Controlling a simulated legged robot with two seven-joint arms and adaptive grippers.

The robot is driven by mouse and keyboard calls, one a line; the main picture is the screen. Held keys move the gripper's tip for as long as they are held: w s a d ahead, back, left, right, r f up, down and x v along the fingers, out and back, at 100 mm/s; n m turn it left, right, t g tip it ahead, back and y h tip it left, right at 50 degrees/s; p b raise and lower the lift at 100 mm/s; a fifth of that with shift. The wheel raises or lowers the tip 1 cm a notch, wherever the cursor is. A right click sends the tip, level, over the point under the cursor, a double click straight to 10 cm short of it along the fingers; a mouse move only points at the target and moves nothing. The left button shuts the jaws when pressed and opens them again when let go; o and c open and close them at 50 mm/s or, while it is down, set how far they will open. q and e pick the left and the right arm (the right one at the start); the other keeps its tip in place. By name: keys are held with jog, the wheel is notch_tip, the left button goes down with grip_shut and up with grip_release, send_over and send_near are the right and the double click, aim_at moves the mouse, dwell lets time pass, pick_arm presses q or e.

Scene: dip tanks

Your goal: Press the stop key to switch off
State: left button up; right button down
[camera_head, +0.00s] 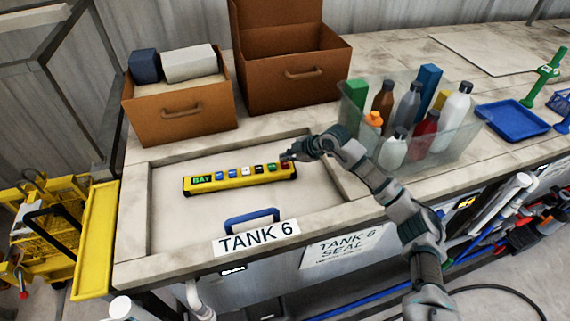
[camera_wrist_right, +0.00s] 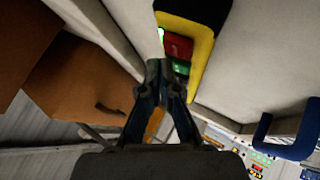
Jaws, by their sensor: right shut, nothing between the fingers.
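A yellow control bar (camera_head: 235,180) with a green "BAY" display (camera_head: 203,179) and a row of coloured keys lies on the tank lid. A red key (camera_head: 284,164) is at its right end, with a green key (camera_head: 271,167) beside it. In the right wrist view the red key (camera_wrist_right: 177,47) and green key (camera_wrist_right: 180,68) show close to the fingertips. My right gripper (camera_head: 288,157) is shut and empty, over the bar's right end. Its fingertips (camera_wrist_right: 166,68) overlap the green key's edge; I cannot tell whether they touch. My left gripper is not in view.
A blue lid handle (camera_head: 252,220) stands in front of the bar. Brown boxes (camera_head: 180,113) stand behind it. A clear bin (camera_head: 455,140) of bottles is right of my forearm, with a blue tray (camera_head: 512,118) farther right. The lid left of the bar is bare.

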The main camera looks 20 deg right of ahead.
aim_at(287, 165)
jog(key=shift+f, duration=0.1)
jog(key=shift+f, duration=0.25)
jog(key=shift+f, duration=0.5)
dwell(0.6)
jog(key=shift+r, duration=0.1)
jog(key=shift+r+p, duration=0.8)
jog(key=shift+p, duration=0.05)
notch_tip(287, 165, up, 5)
jog(key=p, duration=0.4)
jog(key=shift+r, duration=0.1)
